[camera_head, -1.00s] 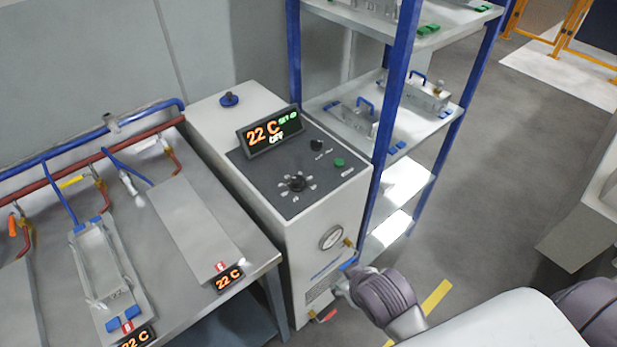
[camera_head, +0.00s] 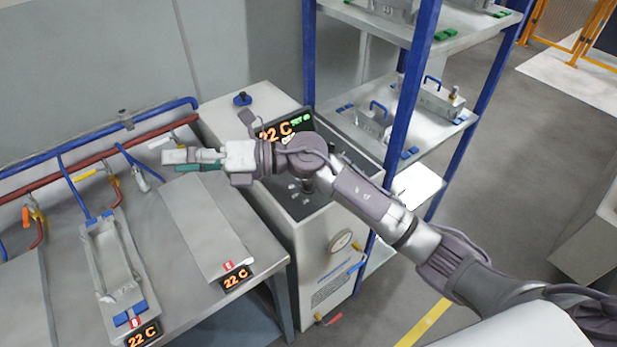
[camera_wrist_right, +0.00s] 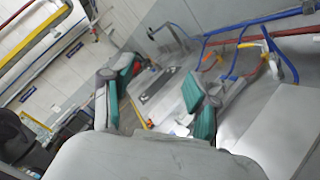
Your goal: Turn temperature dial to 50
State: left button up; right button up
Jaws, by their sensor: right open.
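The temperature unit is a pale cabinet (camera_head: 330,240) with a dark top panel and a tilted display (camera_head: 275,133) reading 22 C. My right arm crosses in front of the panel, hiding part of the display and most of the panel, so I cannot make out the dial clearly or read its setting. My right gripper (camera_head: 192,160), with teal-padded fingers, points left over the workbench, beyond the panel's left edge. In the right wrist view, its two fingers (camera_wrist_right: 165,98) are apart with nothing between them. My left gripper is not in view.
The workbench (camera_head: 180,310) left of the cabinet carries a metal mould (camera_head: 110,260), a flat plate (camera_head: 205,225) and small 22 C displays. Red and blue pipes (camera_head: 90,150) run behind it. A blue-post shelf rack (camera_head: 412,90) stands close on the cabinet's right.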

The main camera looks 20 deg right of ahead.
jog(key=w+d+f+n+g+h, duration=0.3)
jog(key=d+f+n+h, duration=0.3)
jog(key=d+f+h, duration=0.3)
jog(key=w+d+r+m+h, duration=0.1)
jog(key=w+d+r+h, duration=0.1)
jog(key=d+h, duration=0.45)
jog(key=w+d+r+h, duration=0.1)
jog(key=w+d+h, duration=0.15)
jog(key=d, duration=0.65)
jog(key=shift+h, duration=0.3)
jog(key=f+p, duration=0.1)
jog(key=f, duration=0.3)
jog(key=f+p, duration=0.1)
jog(key=f, duration=0.3)
jog(key=f+p, duration=0.2)
jog(key=f, duration=0.3)
jog(key=shift+s+a, duration=0.15)
jog(key=shift+s, duration=0.2)
grip_shut()
